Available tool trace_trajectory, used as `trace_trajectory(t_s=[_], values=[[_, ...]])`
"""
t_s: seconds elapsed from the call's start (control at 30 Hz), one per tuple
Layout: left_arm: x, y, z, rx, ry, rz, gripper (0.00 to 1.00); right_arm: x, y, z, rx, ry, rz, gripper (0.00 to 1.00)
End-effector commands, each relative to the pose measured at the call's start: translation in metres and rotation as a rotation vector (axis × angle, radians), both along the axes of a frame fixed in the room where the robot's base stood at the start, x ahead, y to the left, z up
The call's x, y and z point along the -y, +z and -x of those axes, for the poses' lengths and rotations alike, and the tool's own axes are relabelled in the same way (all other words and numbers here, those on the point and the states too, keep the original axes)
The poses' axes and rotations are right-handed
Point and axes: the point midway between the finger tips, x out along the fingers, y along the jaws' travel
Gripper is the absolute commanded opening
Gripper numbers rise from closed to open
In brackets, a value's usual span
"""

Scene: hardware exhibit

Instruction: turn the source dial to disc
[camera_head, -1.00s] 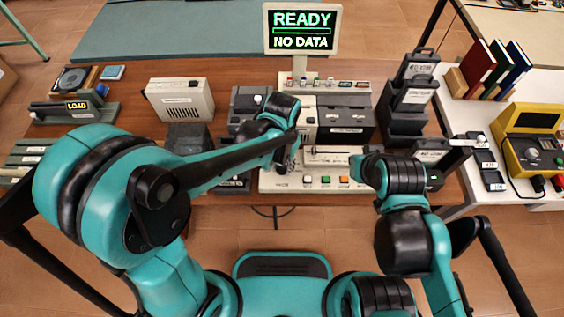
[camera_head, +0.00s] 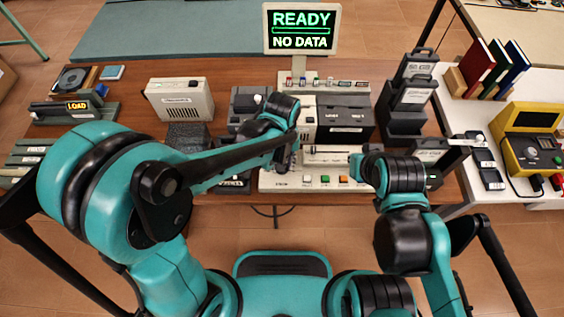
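The cream console (camera_head: 268,182) stands at the front of the wooden table, with a slot and several coloured buttons on it. I cannot make out the source dial; my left arm and gripper cover the console's left part. My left gripper (camera_head: 287,158) points down over that part, and its fingers are too hidden to tell open from shut. My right gripper (camera_head: 359,165) is at the console's right end, with its fingertips hard to see. The monitor (camera_head: 302,29) behind reads "READY" and "NO DATA".
Dark drive units (camera_head: 345,117) stand behind the console. A beige speaker box (camera_head: 180,98) and a "LOAD" device (camera_head: 77,106) are at the left. Black upright cases (camera_head: 405,121) are at the right. A yellow meter (camera_head: 530,137) sits on the white table.

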Motion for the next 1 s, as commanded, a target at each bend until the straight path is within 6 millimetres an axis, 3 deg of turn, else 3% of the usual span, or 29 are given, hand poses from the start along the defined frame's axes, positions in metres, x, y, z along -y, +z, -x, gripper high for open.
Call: trace_trajectory(t_s=[0.47, 0.5, 0.53, 0.87, 1.0], values=[[0.000, 0.000, 0.000, 0.000, 0.013, 0.000, 0.02, 0.000, 0.000, 0.000, 0.000, 0.000, 0.000, 0.00], [0.000, 0.000, 0.000, 0.000, 0.013, 0.000, 0.41, 0.000, 0.000, 0.000, 0.000, 0.000, 0.000, 0.00], [0.000, 0.000, 0.000, 0.000, 0.013, 0.000, 0.49, 0.000, 0.000, 0.000, 0.000, 0.000, 0.000, 0.00], [0.000, 0.001, 0.000, 0.000, 0.012, 0.000, 0.52, 0.000, 0.000, 0.000, 0.000, 0.000, 0.000, 0.00], [0.000, 0.013, 0.000, 0.000, 0.011, 0.000, 0.52, 0.000, 0.000, 0.000, 0.000, 0.000, 0.000, 0.00]])
